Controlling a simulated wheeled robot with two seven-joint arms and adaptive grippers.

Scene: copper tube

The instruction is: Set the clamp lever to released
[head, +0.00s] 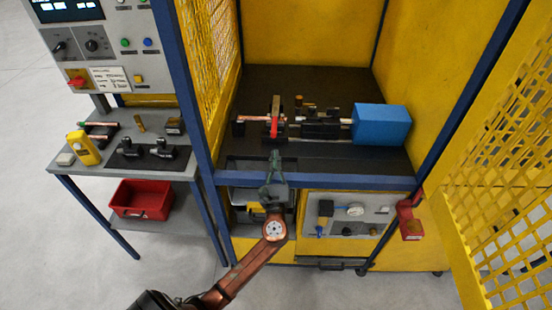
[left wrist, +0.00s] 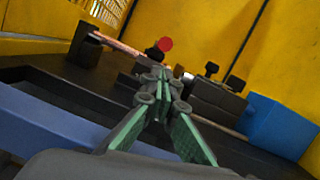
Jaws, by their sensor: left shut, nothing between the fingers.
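The clamp lever (head: 275,125) is red and stands on a dark clamp on the bench inside the yellow enclosure. In the left wrist view, its round red end (left wrist: 165,44) shows just beyond my fingertips. A copper tube (head: 252,118) runs left from the clamp; it also shows in the left wrist view (left wrist: 118,44). My left gripper (head: 275,156) is shut and empty at the bench's front edge, in front of the lever and pointing towards it. In the left wrist view its fingers (left wrist: 160,78) hide part of the clamp. I cannot tell whether they touch the lever.
A black fixture (head: 320,124) and a blue box (head: 381,124) stand right of the clamp. A blue frame rail (head: 340,182) crosses the bench front, and a blue post (head: 186,90) rises at the left. A side table with tools and a red bin (head: 143,200) stands left.

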